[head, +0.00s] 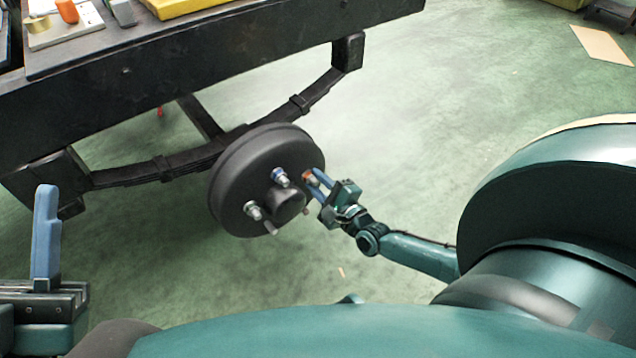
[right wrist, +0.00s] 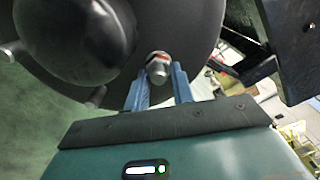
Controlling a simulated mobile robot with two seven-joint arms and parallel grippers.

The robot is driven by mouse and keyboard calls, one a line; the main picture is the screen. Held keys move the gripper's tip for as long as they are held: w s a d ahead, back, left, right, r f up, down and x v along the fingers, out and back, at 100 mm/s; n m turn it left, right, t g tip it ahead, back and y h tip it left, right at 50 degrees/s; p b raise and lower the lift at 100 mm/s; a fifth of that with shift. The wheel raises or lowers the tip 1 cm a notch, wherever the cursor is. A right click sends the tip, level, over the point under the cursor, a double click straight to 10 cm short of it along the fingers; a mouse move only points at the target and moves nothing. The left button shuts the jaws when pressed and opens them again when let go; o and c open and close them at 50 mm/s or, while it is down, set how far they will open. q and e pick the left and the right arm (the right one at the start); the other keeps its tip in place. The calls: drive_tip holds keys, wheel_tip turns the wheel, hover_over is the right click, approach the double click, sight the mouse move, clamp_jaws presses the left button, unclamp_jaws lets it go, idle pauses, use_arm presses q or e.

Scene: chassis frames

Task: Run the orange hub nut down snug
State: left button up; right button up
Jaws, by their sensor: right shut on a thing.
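The orange hub nut (head: 308,176) sits on a stud at the right side of the dark round hub (head: 240,165). My right gripper (head: 313,181) is shut on it, with one blue finger on either side. In the right wrist view the stud end and nut (right wrist: 158,68) show between the two blue fingers, with a strip of orange-red visible; how tightly the nut seats against the hub face is hidden. My left gripper (head: 46,236) stands at the left edge, away from the hub; only one blue finger shows clearly.
The rounded hub centre (head: 289,202) is close to my right fingers. The chassis rail (head: 190,65) and leaf spring (head: 130,176) lie behind. The green floor is mostly clear.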

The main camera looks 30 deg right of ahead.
use_arm(q)
drive_tip(key=shift+f, duration=0.1)
use_arm(e)
drive_tip(key=shift+s+f, duration=0.15)
drive_tip(key=o, duration=0.7)
use_arm(q)
drive_tip(key=shift+w+f, duration=0.1)
drive_tip(key=shift+f, duration=0.05)
